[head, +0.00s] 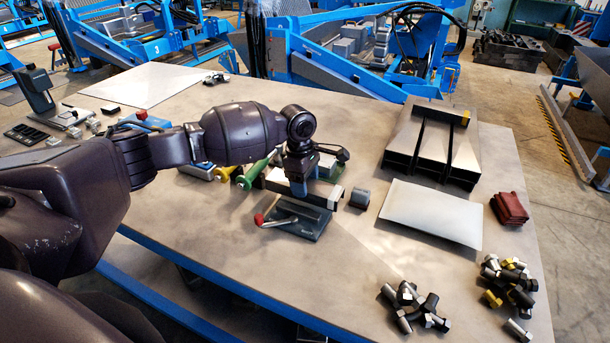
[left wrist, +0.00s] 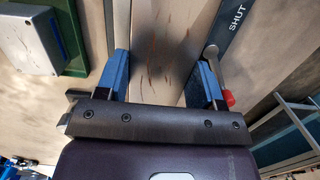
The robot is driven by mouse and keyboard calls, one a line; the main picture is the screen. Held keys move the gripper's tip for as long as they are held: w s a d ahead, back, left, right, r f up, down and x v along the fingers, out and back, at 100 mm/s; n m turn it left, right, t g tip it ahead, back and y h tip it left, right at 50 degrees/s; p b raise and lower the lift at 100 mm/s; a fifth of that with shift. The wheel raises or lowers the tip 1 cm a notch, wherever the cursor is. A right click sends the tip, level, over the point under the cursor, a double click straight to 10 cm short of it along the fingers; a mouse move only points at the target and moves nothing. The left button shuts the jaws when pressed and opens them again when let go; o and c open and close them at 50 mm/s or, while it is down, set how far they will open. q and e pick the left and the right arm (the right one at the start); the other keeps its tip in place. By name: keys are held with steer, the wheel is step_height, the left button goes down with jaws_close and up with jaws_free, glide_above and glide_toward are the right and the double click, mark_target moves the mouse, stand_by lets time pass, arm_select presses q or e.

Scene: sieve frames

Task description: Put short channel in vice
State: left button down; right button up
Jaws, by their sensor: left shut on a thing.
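My left gripper (head: 297,192) reaches down over the vice near the middle of the table. In the left wrist view its two blue fingers (left wrist: 162,88) stand either side of a pale, rust-streaked metal piece (left wrist: 160,45), which looks like the short channel, and are shut on it. In the head view the gripper hides most of that piece. The vice (head: 293,224) has a dark base plate and a lever with a red knob (head: 259,219). The knob (left wrist: 228,98) and a dark strip marked SHUT (left wrist: 236,27) show beside the right finger. Whether the piece touches the vice I cannot tell.
Dark open channels (head: 432,150) stand at the back right, behind a pale plate (head: 432,213). Bolts (head: 414,308) lie at the front right, near red blocks (head: 509,208). Green and yellow-handled tools (head: 250,175) lie left of the vice.

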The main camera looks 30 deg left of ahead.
arm_select(q)
steer(key=shift+f, duration=1.6)
steer(key=c, duration=0.7)
jaws_free()
steer(key=shift+f, duration=0.15)
steer(key=o, duration=0.5)
steer(key=shift+c, duration=0.2)
steer(key=r, duration=0.3)
steer(key=a+r, duration=0.1)
steer(key=r, duration=0.6)
steer(key=shift+a+r, duration=0.15)
steer(key=shift+r, duration=0.95)
